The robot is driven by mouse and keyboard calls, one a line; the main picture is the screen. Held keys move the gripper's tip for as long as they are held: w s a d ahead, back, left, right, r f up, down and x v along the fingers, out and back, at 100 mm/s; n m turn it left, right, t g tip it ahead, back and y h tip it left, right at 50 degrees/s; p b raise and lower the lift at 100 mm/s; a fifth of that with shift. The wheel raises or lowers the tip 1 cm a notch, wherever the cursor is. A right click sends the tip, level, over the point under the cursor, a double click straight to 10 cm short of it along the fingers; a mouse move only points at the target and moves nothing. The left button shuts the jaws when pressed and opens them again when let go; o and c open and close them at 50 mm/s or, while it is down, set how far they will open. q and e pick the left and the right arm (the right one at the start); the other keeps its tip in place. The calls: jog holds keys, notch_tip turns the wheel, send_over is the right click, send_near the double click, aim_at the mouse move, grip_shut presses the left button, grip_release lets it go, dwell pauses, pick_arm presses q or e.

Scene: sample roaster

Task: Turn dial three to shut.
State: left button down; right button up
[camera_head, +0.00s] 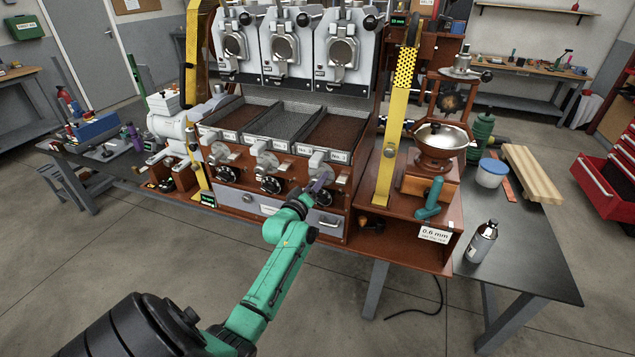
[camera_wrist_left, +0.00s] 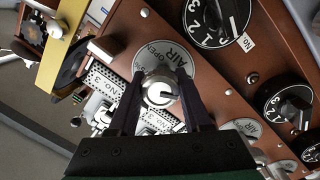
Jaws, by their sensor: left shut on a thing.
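Dial three (camera_wrist_left: 160,88) is a round silver knob on a grey plate marked AIR and OPEN, beside plates reading No. 3. My left gripper (camera_wrist_left: 160,76) has its two dark fingers on either side of the knob in the left wrist view and is shut on it. A short dark line on the knob's face points right in that view. The lower part of the plate is hidden by the knob and fingers. In the head view my left gripper (camera_head: 319,184) is at the right end of the roaster's front panel and covers most of the knob. My right gripper is out of view.
Black numbered dials sit near the knob, one (camera_wrist_left: 219,18) at the top of the wrist view, another (camera_wrist_left: 285,100) at right. Two other silver knobs (camera_head: 267,163) (camera_head: 219,153) stand to the left on the panel. A yellow post (camera_head: 390,150) rises to the right.

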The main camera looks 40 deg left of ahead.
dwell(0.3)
pick_arm(q)
jog(key=shift+c, duration=1.8)
grip_release()
jog(key=shift+a+f, duration=0.1)
jog(key=shift+s+d, duration=0.2)
jog(key=shift+s, duration=0.3)
jog(key=b+v, duration=0.1)
jog(key=v, duration=1.2)
jog(key=shift+s+b, duration=0.3)
jog(key=shift+b, duration=0.1)
